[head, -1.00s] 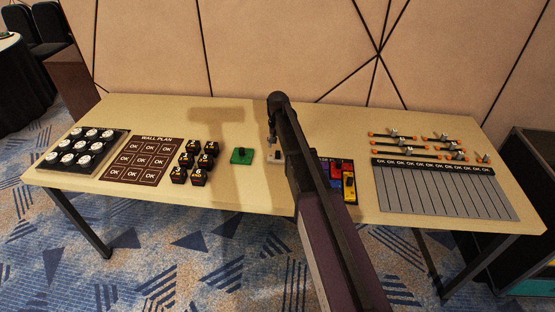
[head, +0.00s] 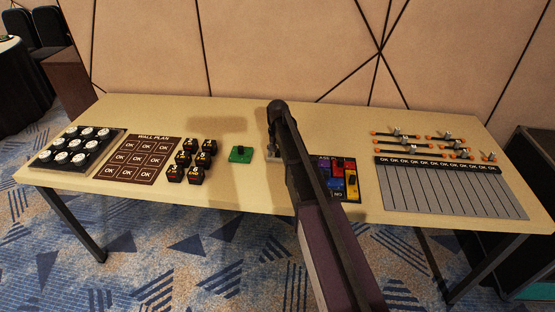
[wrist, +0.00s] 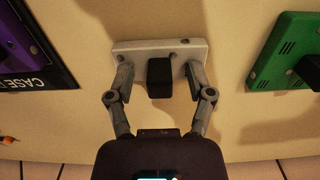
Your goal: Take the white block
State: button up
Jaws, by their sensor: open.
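The white block (wrist: 185,47) is a pale flat piece with a black knob (wrist: 160,78) standing on it, seen in the wrist view. My gripper (wrist: 158,70) is open, with one grey finger on each side of the knob. The fingertips are close to the block's near edge; I cannot tell whether they touch it. In the head view my arm hides most of the block, and only a pale sliver (head: 272,158) shows on the table beside the arm.
A green block (head: 241,154) with a black knob lies left of the white block. Right of my arm is a dark case (head: 324,160) holding coloured blocks. Several black numbered cubes (head: 195,175) stand further left. Bare table (head: 235,190) lies in front of the green block.

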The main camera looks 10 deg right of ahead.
dwell(0.4)
grip_shut()
jog(key=shift+r, duration=0.2)
notch_tip(320, 180, up, 3)
jog(key=p, duration=0.3)
jog(key=shift+f, duration=0.2)
jog(key=s, duration=0.5)
jog(key=s+d+r+p, duration=0.1)
jog(key=s, duration=0.4)
jog(key=s+d+r+p, duration=0.1)
jog(key=s, duration=0.4)
jog(key=shift+s+d, duration=0.25)
jog(key=shift+s, duration=0.15)
